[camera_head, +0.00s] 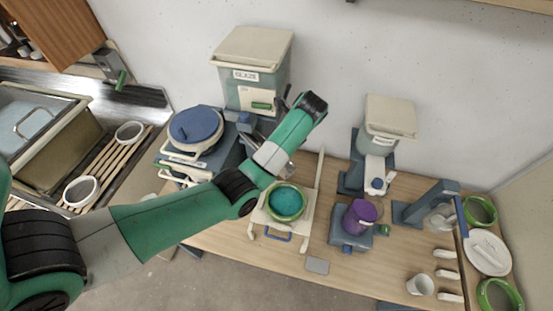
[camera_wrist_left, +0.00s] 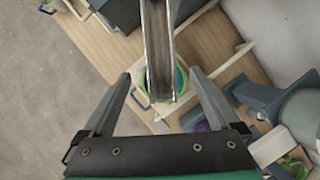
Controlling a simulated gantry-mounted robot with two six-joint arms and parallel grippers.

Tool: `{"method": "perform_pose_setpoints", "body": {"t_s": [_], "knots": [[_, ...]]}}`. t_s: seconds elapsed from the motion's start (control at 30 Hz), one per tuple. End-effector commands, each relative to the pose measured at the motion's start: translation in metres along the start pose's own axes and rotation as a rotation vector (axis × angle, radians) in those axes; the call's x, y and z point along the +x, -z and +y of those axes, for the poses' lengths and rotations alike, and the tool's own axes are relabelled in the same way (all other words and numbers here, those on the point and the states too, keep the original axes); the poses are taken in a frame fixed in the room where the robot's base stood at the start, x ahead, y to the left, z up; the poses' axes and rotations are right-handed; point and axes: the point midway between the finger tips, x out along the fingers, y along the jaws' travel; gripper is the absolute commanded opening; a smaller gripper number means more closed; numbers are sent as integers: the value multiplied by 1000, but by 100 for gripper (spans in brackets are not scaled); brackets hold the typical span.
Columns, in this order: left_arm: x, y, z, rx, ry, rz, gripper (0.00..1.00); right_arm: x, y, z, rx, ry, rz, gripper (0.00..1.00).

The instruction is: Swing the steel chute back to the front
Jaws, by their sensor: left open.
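In the left wrist view the steel chute (camera_wrist_left: 158,48) is a straight grey channel running from the top edge down to between my fingers. Its lower end shows over a green-rimmed bowl of teal glaze (camera_wrist_left: 181,80). My left gripper (camera_wrist_left: 160,76) is open, one finger on each side of the chute, with gaps on both sides; whether it is level with the chute or above it I cannot tell. In the head view my left arm hides most of the chute and the gripper. The bowl (camera_head: 285,202) shows beside my forearm. My right gripper is not in view.
A glaze bucket (camera_head: 279,78) with a lid stands behind the arm. A blue-lidded round device (camera_head: 196,124) is to its left. A smaller hopper (camera_head: 389,120) and a purple cup (camera_head: 360,215) stand to the right. The table's front edge by a white cup (camera_head: 420,285) is partly clear.

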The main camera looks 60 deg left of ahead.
Motion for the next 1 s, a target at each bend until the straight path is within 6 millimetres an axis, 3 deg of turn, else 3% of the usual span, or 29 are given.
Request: {"method": "perform_pose_setpoints", "body": {"t_s": [0.03,0.4,0.77,1.0], "knots": [[20,4,0,-1,0,0,95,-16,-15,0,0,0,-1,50],[85,0,0,0,-1,0,95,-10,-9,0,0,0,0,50],[95,0,0,0,1,0,95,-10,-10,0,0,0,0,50],[94,0,0,1,1,0,55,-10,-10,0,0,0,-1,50]]}}
